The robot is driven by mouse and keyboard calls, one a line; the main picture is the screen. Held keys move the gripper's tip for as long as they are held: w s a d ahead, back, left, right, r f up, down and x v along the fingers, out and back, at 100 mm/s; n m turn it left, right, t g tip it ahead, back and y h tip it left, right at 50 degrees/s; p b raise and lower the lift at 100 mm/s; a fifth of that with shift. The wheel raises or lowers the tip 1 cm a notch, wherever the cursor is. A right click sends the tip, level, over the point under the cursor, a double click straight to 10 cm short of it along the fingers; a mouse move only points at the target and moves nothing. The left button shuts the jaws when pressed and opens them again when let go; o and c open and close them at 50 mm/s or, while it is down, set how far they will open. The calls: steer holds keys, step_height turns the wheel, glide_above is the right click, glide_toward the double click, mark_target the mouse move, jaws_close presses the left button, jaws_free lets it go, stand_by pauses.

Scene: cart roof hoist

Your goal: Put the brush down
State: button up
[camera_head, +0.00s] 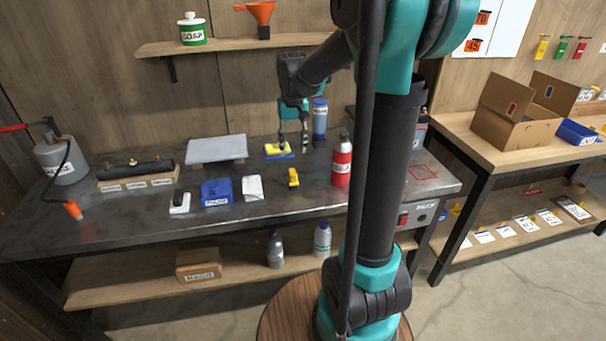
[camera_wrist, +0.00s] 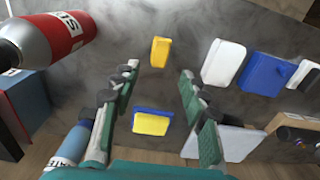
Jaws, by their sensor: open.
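My gripper (camera_head: 292,143) is open over the back of the metal bench (camera_head: 115,222), fingers pointing down. In the wrist view my gripper (camera_wrist: 158,76) has its fingers wide apart with nothing gripped. A yellow-topped block with a blue edge (camera_head: 275,150) lies by the fingertips in the head view. In the wrist view this yellow and blue block (camera_wrist: 151,121) shows in the gap between the fingers, apart from both. A smaller yellow piece (camera_head: 293,178) lies nearer the front. I cannot tell which item is the brush.
A red bottle (camera_head: 342,163) and a blue bottle (camera_head: 320,120) stand to the right of my gripper. A grey plate (camera_head: 216,149) lies left. A white block (camera_head: 252,188), a blue box (camera_head: 216,192) and a black-and-white piece (camera_head: 180,203) line the front. Bare bench lies between.

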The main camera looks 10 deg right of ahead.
steer(key=s+d+f+t, duration=0.2)
steer(key=s+f, duration=0.4)
steer(key=s, duration=0.4)
steer(key=s+d+f+t, duration=0.1)
steer(key=s+f+t, duration=0.1)
steer(key=s+f, duration=0.4)
steer(key=s, duration=0.5)
steer(key=shift+d+f, duration=0.2)
steer(key=shift+d, duration=0.15)
steer(key=shift+o, duration=0.2)
steer(key=shift+o, duration=1.2)
steer(key=shift+w+r, duration=0.1)
steer(key=shift+r, duration=0.05)
steer(key=shift+o, duration=0.7)
steer(key=w+a+r+n+g, duration=0.2)
steer(key=w+r+n, duration=0.7)
steer(key=w, duration=0.4)
steer(key=shift+r, duration=0.5)
step_height(320, 180, up, 8)
steer(key=n+g, duration=0.2)
steer(key=n, duration=0.7)
glide_above(292, 171)
steer(key=f, duration=1.1)
steer(key=shift+w+f, duration=0.2)
steer(key=shift+f, duration=0.1)
steer(key=shift+s+d+f, duration=0.1)
steer(key=shift+f, duration=2.65)
